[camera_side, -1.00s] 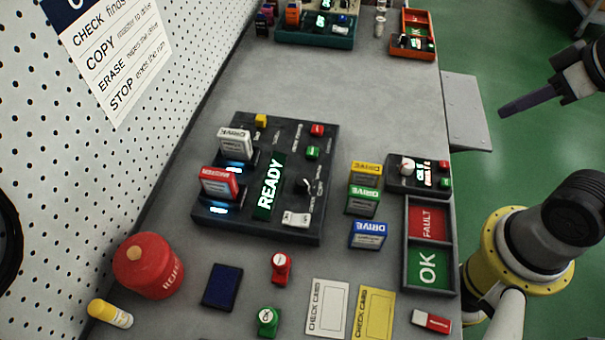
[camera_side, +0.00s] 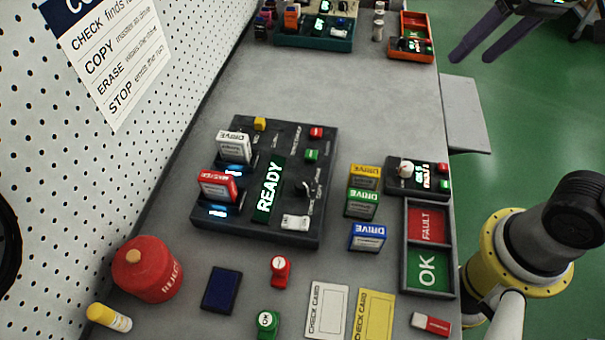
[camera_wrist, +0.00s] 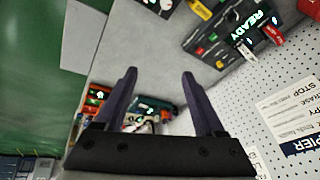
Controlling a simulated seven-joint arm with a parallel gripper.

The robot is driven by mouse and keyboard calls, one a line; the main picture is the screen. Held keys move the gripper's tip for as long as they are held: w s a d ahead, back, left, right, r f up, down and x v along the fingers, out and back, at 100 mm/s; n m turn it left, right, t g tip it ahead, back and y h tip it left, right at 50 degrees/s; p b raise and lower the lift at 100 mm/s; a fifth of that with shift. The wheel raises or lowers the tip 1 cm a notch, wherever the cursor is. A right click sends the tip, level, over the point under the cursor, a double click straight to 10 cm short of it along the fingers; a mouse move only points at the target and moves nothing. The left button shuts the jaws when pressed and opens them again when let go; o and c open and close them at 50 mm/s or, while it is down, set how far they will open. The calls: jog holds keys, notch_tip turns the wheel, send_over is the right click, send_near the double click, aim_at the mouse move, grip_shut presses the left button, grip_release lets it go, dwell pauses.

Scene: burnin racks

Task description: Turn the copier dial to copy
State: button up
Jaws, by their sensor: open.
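The copier (camera_side: 257,226) is a dark box on the grey bench, with a lit READY display (camera_side: 269,187). A white DRIVE cartridge (camera_side: 233,147) and a red cartridge (camera_side: 217,186) stand in its lit slots. Its dial (camera_side: 303,188) is a small knob right of the display; its setting is too small to read. My gripper (camera_side: 480,50) is at the top right in the side view, over the green floor, apart from the copier. In the wrist view the gripper (camera_wrist: 158,80) has its two dark fingers spread with nothing between them. The copier shows there at the top right (camera_wrist: 226,32).
Yellow, green and blue drives (camera_side: 367,237) stand right of the copier, near a small timer-like box (camera_side: 402,188) and the FAULT/OK tray (camera_side: 406,277). A red reject pot (camera_side: 147,282) and two stamps are in front. A teal device (camera_side: 315,40) sits at the far end. The bench between is clear.

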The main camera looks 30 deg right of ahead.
jog(key=w+a+g, duration=0.1)
jog(key=w+a, duration=0.4)
jog(key=n+g, duration=0.3)
send_over(302, 182)
notch_tip(302, 182, down, 10)
jog(key=shift+h, duration=0.3)
notch_tip(302, 182, down, 13)
jog(key=shift+r, duration=0.1)
grip_shut()
